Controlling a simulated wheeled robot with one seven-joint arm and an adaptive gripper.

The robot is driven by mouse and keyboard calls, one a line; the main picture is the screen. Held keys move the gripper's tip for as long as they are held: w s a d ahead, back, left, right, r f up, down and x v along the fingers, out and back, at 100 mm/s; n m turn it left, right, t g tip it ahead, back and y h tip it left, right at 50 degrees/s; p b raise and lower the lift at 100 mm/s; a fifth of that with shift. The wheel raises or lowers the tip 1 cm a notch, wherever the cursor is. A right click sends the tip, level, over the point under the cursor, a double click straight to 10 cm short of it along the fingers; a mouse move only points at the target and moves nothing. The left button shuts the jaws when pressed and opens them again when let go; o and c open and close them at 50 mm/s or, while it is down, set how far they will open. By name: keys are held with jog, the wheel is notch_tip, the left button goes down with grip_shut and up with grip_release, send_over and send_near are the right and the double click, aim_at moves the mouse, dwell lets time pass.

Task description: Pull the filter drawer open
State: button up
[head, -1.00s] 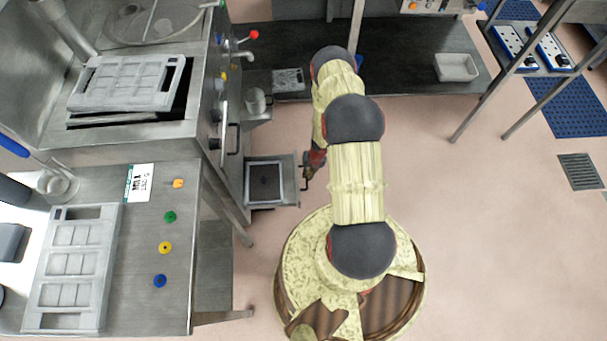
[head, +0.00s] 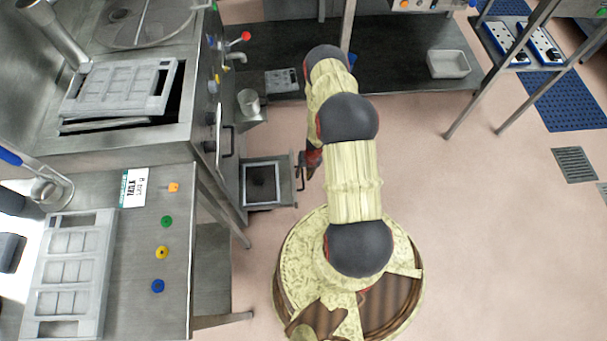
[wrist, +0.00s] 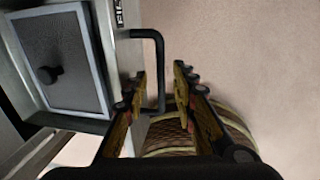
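The filter drawer (head: 246,203) stands out from the lower right side of the steel machine in the head view. A dark square filter with a small knob (wrist: 50,75) lies in it, seen from above in the wrist view. A black bar handle (wrist: 160,65) sticks out from the drawer's front. My gripper (wrist: 162,88) is open, with one finger on each side of the handle's bar. I see gaps beside the bar, so the fingers do not look closed on it. In the head view my gripper (head: 308,168) is small and partly hidden by my arm.
A steel machine (head: 150,140) and a side table (head: 180,285) with a grey mould tray (head: 106,268) stand on the left. A low dark shelf (head: 390,70) with a white bin (head: 449,65) lies at the back.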

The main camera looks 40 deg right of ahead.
notch_tip(320, 180, up, 12)
jog(key=s+d, duration=0.1)
jog(key=d, duration=0.1)
jog(key=shift+s+f, duration=0.15)
jog(key=shift+f, duration=0.05)
jog(key=shift+a, duration=0.1)
dwell(0.4)
